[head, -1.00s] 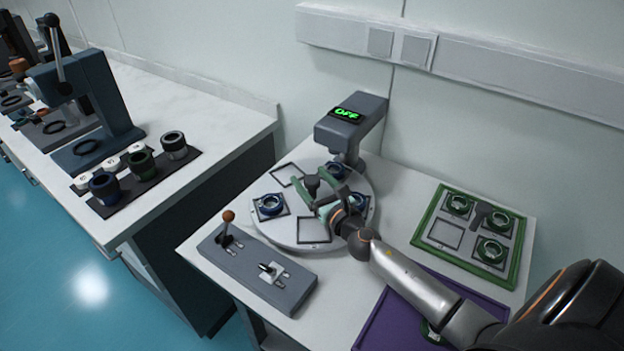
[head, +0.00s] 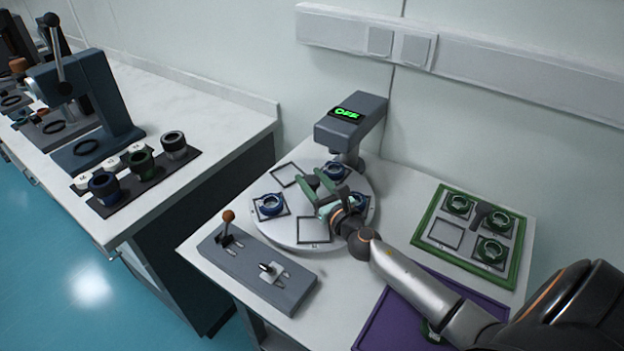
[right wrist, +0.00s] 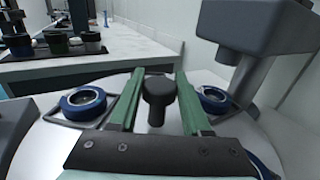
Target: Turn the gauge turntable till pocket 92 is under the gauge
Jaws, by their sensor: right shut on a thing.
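The white gauge turntable (head: 278,237) stands on the table with several framed pockets. Blue ring parts sit in the left pocket (head: 270,205), in one at the right partly behind my gripper, and in one under the gauge (head: 335,170). The back-left pocket (head: 287,175) and front pocket (head: 314,230) are empty. Pocket numbers are too small to read. The grey gauge (head: 350,125) shows green "OFF". My right gripper (head: 322,184) is shut on the dark turntable knob (right wrist: 159,92), with its green fingers either side of it. My left gripper is out of view.
A grey control box (head: 258,270) with an orange-knobbed lever stands front left. A green-rimmed tray (head: 420,238) with green rings is at the right, and a purple tray (head: 375,330) lies under my right arm. Another bench (head: 215,107) stands left across a gap.

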